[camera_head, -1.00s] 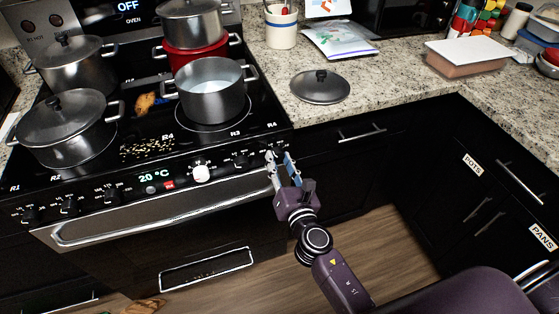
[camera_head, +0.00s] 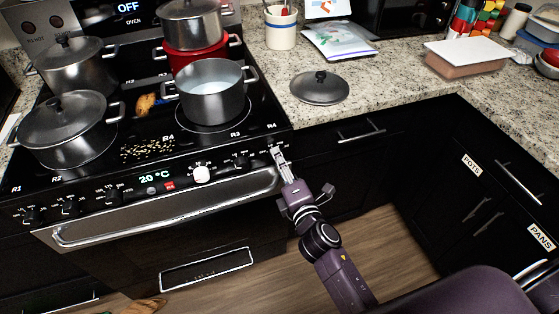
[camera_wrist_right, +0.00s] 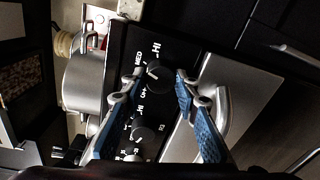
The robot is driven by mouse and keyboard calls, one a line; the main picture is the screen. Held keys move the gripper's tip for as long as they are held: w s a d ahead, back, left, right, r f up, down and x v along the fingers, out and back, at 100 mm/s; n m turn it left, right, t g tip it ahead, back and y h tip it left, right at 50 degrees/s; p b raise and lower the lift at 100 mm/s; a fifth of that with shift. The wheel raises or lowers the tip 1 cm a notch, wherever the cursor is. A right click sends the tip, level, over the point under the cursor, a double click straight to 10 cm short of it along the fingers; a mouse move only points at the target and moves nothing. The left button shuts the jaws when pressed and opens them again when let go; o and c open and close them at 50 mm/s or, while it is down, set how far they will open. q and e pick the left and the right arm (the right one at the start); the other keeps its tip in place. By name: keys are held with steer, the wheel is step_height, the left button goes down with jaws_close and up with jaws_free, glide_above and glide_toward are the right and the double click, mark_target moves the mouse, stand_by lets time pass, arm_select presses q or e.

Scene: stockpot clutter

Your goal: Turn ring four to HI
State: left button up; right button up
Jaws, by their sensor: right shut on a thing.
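The ring-four knob (camera_wrist_right: 158,75) is a round black knob at the right end of the stove's front panel, with HI and MED printed around it. In the head view my right gripper (camera_head: 278,152) covers this knob. In the right wrist view my right gripper (camera_wrist_right: 157,81) has its two blue-padded fingers on either side of the knob, shut on it. The knob's exact setting is hard to read. My left gripper is not in view.
Another black knob (camera_wrist_right: 142,131) sits beside it, and a white knob (camera_head: 201,174) is further left. The oven handle (camera_head: 170,211) runs below the panel. An open pot (camera_head: 211,92) stands on the cooktop. A lid (camera_head: 320,88) lies on the counter to the right.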

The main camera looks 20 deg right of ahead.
steer(key=shift+m+y+p, duration=0.5)
steer(key=shift+m+p, duration=0.35)
steer(key=shift+m, duration=3.55)
steer(key=o, duration=1.1)
steer(key=shift+d, duration=0.1)
steer(key=shift+o, duration=0.2)
steer(key=s+d, duration=0.1)
steer(key=s, duration=1.1)
steer(key=shift+r, duration=0.25)
